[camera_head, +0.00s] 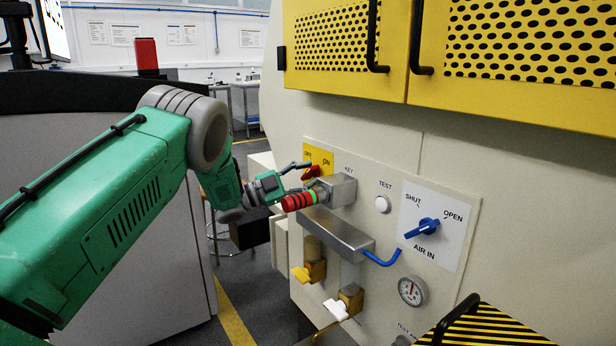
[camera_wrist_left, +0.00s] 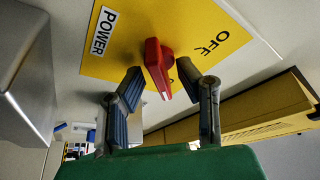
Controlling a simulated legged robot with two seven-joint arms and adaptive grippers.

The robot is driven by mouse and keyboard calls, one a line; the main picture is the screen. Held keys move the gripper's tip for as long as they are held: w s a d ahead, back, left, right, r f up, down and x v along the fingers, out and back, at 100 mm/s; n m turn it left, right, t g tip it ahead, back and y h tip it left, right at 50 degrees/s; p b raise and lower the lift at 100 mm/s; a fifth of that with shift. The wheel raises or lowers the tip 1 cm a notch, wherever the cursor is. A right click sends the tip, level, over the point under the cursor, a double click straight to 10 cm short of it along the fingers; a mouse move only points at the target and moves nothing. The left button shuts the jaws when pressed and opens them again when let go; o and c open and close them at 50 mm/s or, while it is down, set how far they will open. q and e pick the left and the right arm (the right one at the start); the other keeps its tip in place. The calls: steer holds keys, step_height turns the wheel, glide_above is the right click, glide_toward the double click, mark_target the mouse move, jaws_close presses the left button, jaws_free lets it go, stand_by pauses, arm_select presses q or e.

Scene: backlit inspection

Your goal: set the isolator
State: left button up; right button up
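The isolator is a red rotary handle (camera_head: 311,172) on a yellow plate (camera_head: 322,156) marked OFF and ON. It also shows in the left wrist view (camera_wrist_left: 155,62), where the plate (camera_wrist_left: 120,55) reads POWER and OFF. The handle sits at a slant; I cannot tell which mark it points to. My left gripper (camera_head: 293,179) is at the plate, with its fingers spread. In the left wrist view its fingers (camera_wrist_left: 160,78) stand on either side of the handle, with gaps visible. My right gripper is not in view.
A grey key box (camera_head: 342,189) with a red and green cylinder (camera_head: 298,201) is close below the handle. A metal housing (camera_head: 337,232), a blue AIR IN valve (camera_head: 422,228), a white TEST button (camera_head: 382,204) and a gauge (camera_head: 411,291) share the panel. Yellow doors (camera_head: 430,90) hang above.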

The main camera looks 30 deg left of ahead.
arm_select(q)
steer(key=v, duration=1.2)
steer(key=shift+f, duration=0.15)
